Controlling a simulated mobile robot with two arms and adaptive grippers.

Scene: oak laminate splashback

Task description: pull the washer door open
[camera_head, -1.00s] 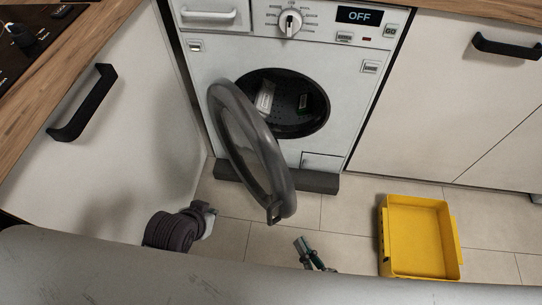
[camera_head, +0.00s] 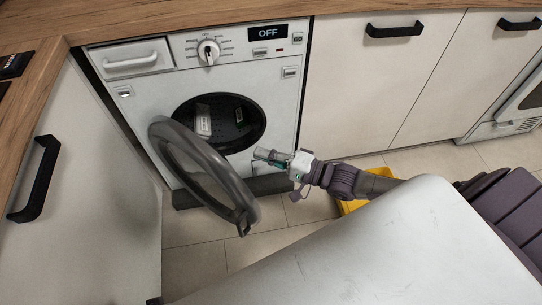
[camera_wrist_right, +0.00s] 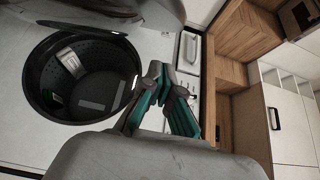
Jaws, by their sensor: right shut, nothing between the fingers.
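The washer (camera_head: 140,100) is white with a black drum opening (camera_head: 245,128). Its round grey door (camera_head: 200,170) stands open, swung out from the left side of the opening, with a small latch (camera_head: 243,228) at its free edge. My right gripper (camera_head: 262,155) is shut and empty, in front of the washer to the right of the door, apart from the door's latch. In the right wrist view its teal fingers (camera_wrist_right: 166,80) are together beside the drum opening (camera_wrist_right: 84,105). My left gripper is out of view.
A white item (camera_head: 203,122) and a green item (camera_head: 239,115) are inside the drum. A yellow tray (camera_head: 350,206) on the floor is partly hidden by my right arm. A cabinet with a black handle (camera_head: 38,180) stands left. The floor before the door is clear.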

